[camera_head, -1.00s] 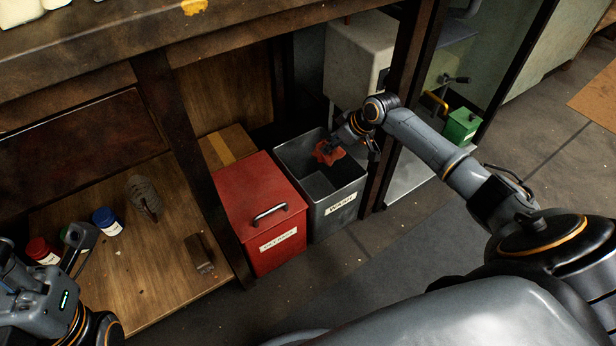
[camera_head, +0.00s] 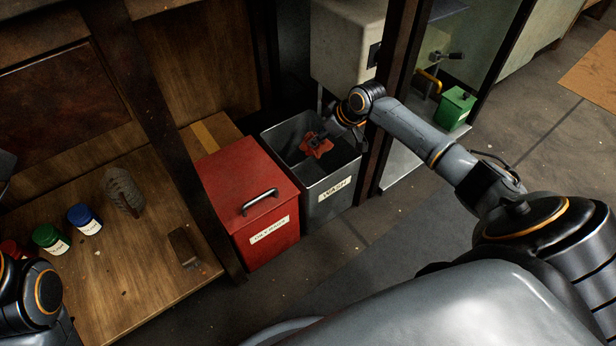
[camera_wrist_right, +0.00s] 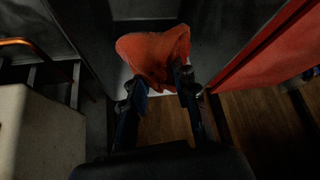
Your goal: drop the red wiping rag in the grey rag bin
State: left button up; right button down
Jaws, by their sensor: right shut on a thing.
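The red wiping rag (camera_head: 316,146) is crumpled and hangs from my right gripper (camera_head: 322,139). In the head view it shows within the outline of the open top of the grey bin (camera_head: 334,194), which is labelled WASH. I cannot tell whether the rag is above the rim or just below it. In the right wrist view, the rag (camera_wrist_right: 153,52) is pinched between the fingertips of the right gripper (camera_wrist_right: 160,82). The bin's inside looks dark. Of my left arm only a link shows at the lower left; its gripper is not clearly visible.
A red lidded box (camera_head: 249,195) stands close against the bin's left side. A dark post (camera_head: 390,100) rises just right of the bin.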

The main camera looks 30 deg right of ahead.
jog(key=c, duration=1)
grip_release()
jog(key=shift+o, duration=0.2)
jog(key=v, duration=1.2)
